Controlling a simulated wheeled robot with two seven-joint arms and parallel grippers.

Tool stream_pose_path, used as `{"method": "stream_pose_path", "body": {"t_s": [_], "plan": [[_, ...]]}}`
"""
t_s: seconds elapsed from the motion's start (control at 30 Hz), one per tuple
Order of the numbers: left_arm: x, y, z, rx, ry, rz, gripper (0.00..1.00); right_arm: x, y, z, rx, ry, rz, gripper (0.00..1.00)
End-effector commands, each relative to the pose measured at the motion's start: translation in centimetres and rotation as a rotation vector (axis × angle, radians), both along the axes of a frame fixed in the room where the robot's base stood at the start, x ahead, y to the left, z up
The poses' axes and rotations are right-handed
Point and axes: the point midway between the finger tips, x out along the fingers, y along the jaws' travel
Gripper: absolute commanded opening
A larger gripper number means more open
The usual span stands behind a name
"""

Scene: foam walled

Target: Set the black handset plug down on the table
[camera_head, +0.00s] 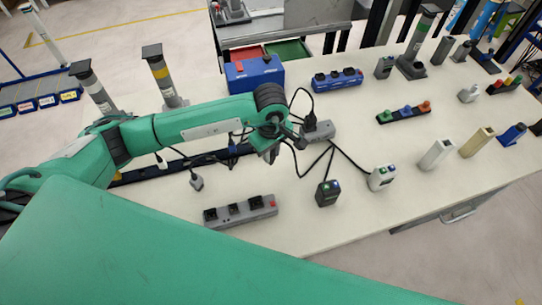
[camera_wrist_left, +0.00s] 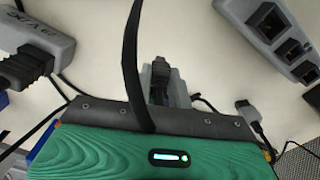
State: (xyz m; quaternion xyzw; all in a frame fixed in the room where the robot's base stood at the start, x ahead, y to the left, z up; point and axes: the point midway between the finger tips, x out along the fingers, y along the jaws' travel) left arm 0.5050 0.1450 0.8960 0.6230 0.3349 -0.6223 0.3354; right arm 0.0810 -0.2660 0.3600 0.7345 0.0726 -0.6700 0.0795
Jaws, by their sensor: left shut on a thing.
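My left gripper (camera_head: 270,152) hangs over the table (camera_head: 300,235), near its middle. In the left wrist view the left gripper (camera_wrist_left: 163,92) is shut on a small dark piece, seemingly the black handset plug (camera_wrist_left: 160,70). The plug is mostly hidden by the fingers, and I cannot make out its shape. A black cable (camera_wrist_left: 130,60) crosses close in front of the wrist camera. In the head view the plug cannot be told apart from the dark gripper. Bare table shows beyond the fingers. My right gripper is not in view.
A grey socket strip (camera_head: 240,211) lies in front, with a loose grey plug (camera_head: 196,183) behind it. A grey block (camera_head: 319,131) with a black plug (camera_head: 309,118) stands right of the gripper. Black (camera_head: 328,193) and white (camera_head: 382,177) chargers stand further right, with cables between.

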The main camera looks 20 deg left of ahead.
Motion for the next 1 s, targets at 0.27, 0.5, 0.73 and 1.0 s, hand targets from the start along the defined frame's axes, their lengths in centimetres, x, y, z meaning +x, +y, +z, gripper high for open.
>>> {"method": "stream_pose_path", "body": {"t_s": [0.27,0.5,0.73,1.0], "plan": [[-0.1,0.0,-3.3,0.0,0.002,-0.001,0.0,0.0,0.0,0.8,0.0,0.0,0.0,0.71],[-0.1,0.0,-3.5,0.001,0.001,-0.001,0.0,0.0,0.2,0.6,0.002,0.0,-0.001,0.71],[-0.1,0.0,-3.6,0.001,0.001,-0.001,0.41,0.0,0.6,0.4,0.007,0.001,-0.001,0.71],[-0.1,0.0,-3.5,0.001,0.001,-0.001,0.41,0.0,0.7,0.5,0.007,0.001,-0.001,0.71]]}}
